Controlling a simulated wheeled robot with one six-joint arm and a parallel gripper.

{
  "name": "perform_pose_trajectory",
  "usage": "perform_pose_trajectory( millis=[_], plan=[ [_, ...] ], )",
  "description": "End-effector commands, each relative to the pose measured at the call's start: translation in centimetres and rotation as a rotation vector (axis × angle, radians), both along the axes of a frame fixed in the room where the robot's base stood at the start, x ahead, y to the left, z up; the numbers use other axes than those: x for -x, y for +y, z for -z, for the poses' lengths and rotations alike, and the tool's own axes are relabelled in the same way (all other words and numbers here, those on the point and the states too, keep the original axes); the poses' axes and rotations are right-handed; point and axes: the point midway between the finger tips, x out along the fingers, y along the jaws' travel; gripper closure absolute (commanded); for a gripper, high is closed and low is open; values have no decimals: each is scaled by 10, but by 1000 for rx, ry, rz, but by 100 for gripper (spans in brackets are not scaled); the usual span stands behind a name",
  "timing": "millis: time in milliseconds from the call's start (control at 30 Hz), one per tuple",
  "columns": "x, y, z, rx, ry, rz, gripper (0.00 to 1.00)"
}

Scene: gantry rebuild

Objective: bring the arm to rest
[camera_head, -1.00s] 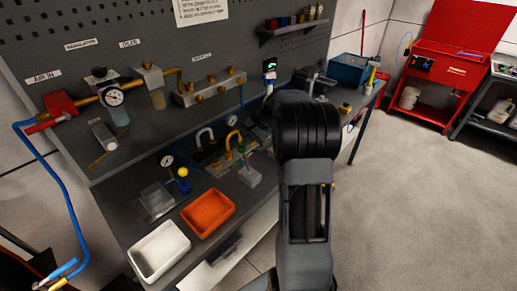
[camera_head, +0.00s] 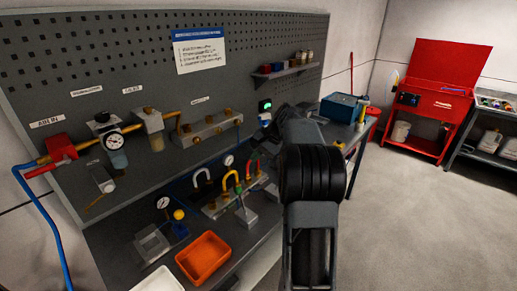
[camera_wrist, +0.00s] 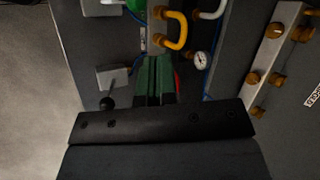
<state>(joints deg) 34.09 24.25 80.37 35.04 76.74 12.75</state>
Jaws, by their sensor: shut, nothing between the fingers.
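My arm (camera_head: 308,175) rises in front of the workbench in the head view, and its links hide my gripper there. In the wrist view my gripper (camera_wrist: 155,68) shows as two dark green fingers side by side, shut and empty. Beyond the fingers are a yellow curved handle (camera_wrist: 179,32) and a round gauge (camera_wrist: 200,60). I cannot tell how far apart the fingers and these fittings are in depth.
The bench carries an orange tray (camera_head: 203,258), a white tray (camera_head: 158,281), and a blue bin (camera_head: 341,107). A pegboard (camera_head: 110,45) stands behind it. A red cabinet (camera_head: 437,102) stands at the back right. Grey floor (camera_head: 430,220) is open on the right.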

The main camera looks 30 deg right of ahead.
Motion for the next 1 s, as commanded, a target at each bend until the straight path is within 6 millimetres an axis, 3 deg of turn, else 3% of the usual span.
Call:
perform_pose_trajectory(
  millis=[200,533,633,700,833,1000],
  plan=[
    [-2,-10,-24,1,1,1,100],
    [-4,-14,-32,23,-17,-7,100],
    [1,-21,-7,73,5,-16,100],
    [14,-21,12,125,35,-31,100],
    [50,12,27,268,60,-137,100],
    [112,80,31,487,31,-367,100]
  ],
)
